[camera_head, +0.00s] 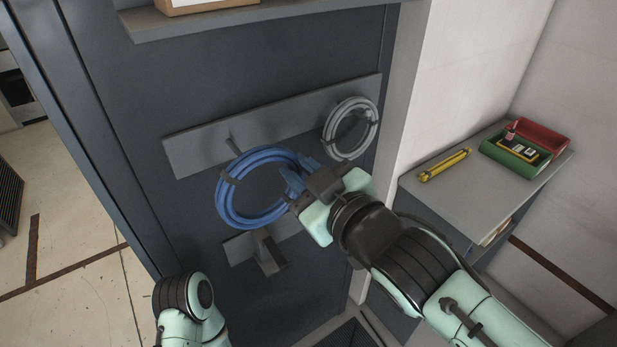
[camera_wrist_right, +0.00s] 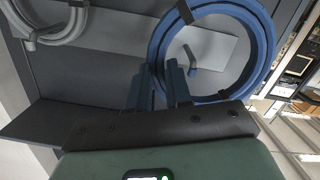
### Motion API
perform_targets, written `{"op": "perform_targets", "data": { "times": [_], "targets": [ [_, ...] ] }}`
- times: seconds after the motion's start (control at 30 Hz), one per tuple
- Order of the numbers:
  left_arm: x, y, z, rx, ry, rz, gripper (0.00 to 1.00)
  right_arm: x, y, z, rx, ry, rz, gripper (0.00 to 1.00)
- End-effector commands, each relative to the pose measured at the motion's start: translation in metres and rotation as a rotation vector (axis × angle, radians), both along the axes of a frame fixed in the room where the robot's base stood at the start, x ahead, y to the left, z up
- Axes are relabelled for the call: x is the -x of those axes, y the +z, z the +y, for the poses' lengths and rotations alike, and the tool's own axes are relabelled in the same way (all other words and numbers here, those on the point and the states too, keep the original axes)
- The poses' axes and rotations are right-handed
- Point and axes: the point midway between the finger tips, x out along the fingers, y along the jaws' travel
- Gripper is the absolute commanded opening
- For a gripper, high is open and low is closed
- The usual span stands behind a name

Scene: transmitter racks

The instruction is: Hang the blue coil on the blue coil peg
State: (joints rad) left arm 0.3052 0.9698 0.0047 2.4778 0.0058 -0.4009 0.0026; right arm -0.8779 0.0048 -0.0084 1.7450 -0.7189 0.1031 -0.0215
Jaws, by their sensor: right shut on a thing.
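The blue coil (camera_head: 228,199) is held upright in front of the dark panel by my right gripper (camera_head: 297,180), which is shut on its right side. In the right wrist view, the blue coil (camera_wrist_right: 268,45) is a ring beside the fingertips (camera_wrist_right: 160,85). A peg (camera_head: 233,147) sticks out from the grey upper board, just above the coil's upper left rim. In the right wrist view, a peg (camera_wrist_right: 189,62) on a light plate shows through the ring. I cannot tell whether coil and peg touch. My left arm shows at the bottom, its gripper out of view.
A grey coil (camera_head: 329,140) hangs at the board's (camera_head: 190,150) right end. A lower bracket (camera_head: 268,255) sits below the blue coil. A shelf (camera_head: 200,25) juts out above. At right, a cabinet top (camera_head: 460,195) holds a yellow tool (camera_head: 445,165) and a green-and-red case (camera_head: 515,150).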

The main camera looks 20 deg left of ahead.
Motion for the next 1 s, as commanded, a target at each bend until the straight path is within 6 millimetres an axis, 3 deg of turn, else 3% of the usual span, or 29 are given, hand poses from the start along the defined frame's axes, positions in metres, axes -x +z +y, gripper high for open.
{"op": "perform_targets", "data": {
  "times": [1.0],
  "targets": [
    [0.004, 0.012, 0.000, 0.003, -0.004, 0.019, 0.43, -0.039, 0.002, 0.047, -0.004, 0.002, -0.002, 0.00]
  ]
}}
